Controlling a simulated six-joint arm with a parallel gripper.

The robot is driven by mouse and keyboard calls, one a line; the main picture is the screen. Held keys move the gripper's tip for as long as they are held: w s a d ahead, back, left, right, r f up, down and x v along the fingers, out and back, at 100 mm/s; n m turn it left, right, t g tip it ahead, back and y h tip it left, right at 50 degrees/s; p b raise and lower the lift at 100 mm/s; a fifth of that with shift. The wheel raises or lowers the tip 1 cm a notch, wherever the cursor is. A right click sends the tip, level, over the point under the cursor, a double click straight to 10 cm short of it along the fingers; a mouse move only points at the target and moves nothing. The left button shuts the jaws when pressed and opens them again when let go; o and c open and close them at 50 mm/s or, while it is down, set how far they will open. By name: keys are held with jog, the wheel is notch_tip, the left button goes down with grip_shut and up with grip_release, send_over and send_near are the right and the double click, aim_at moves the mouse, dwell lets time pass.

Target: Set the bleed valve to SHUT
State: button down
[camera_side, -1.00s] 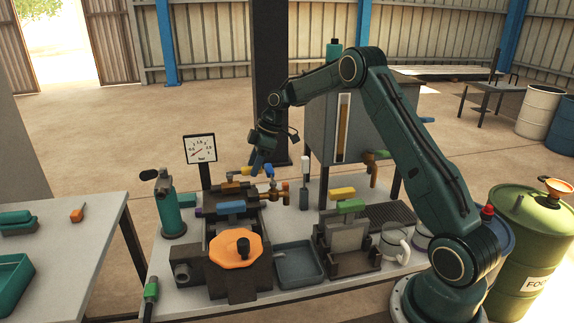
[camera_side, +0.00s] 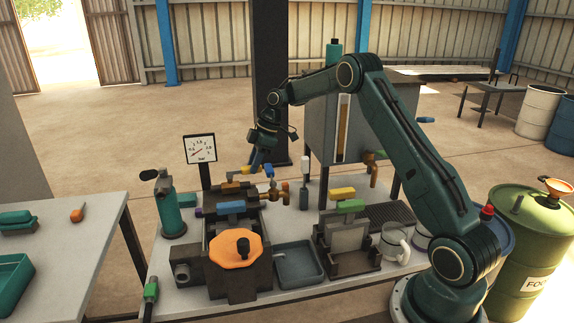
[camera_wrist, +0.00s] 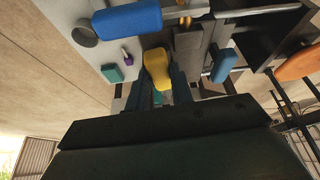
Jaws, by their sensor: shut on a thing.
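My gripper (camera_side: 258,163) points down at the brass pipework behind the press, and its fingers are shut on a yellow handle (camera_side: 249,170). In the wrist view the yellow handle (camera_wrist: 157,66) sits between the two dark fingers (camera_wrist: 161,88), with its rounded end showing beyond them. The handle appears to belong to the bleed valve; no SHUT mark is readable. The fingertips are small and partly hidden in the side view.
The press with its orange handwheel (camera_side: 236,250) and a blue handle (camera_side: 231,207) stands in front. A gauge (camera_side: 200,149) rises to the left, near a green bottle-shaped tool (camera_side: 171,212). A grey tray (camera_side: 299,265) and a glass mug (camera_side: 394,243) lie to the right.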

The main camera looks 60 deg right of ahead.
jog(key=shift+w+d+r+n+y, duration=0.1)
jog(key=shift+w+d+n+y, duration=0.2)
jog(key=shift+w+n, duration=0.5)
jog(key=shift+w+r+n+g, duration=0.15)
jog(key=shift+w+n+g, duration=0.2)
jog(key=shift+n, duration=0.25)
jog(key=shift+d+n, duration=0.1)
jog(key=shift+n, duration=0.3)
jog(key=c, duration=1.2)
grip_release()
jog(key=shift+d, duration=0.1)
jog(key=shift+s, duration=0.1)
jog(key=shift+d+f, duration=0.1)
jog(key=shift+f, duration=0.1)
jog(key=shift+s+a+r+m, duration=0.15)
jog(key=shift+a+m, duration=0.1)
jog(key=shift+m, duration=0.25)
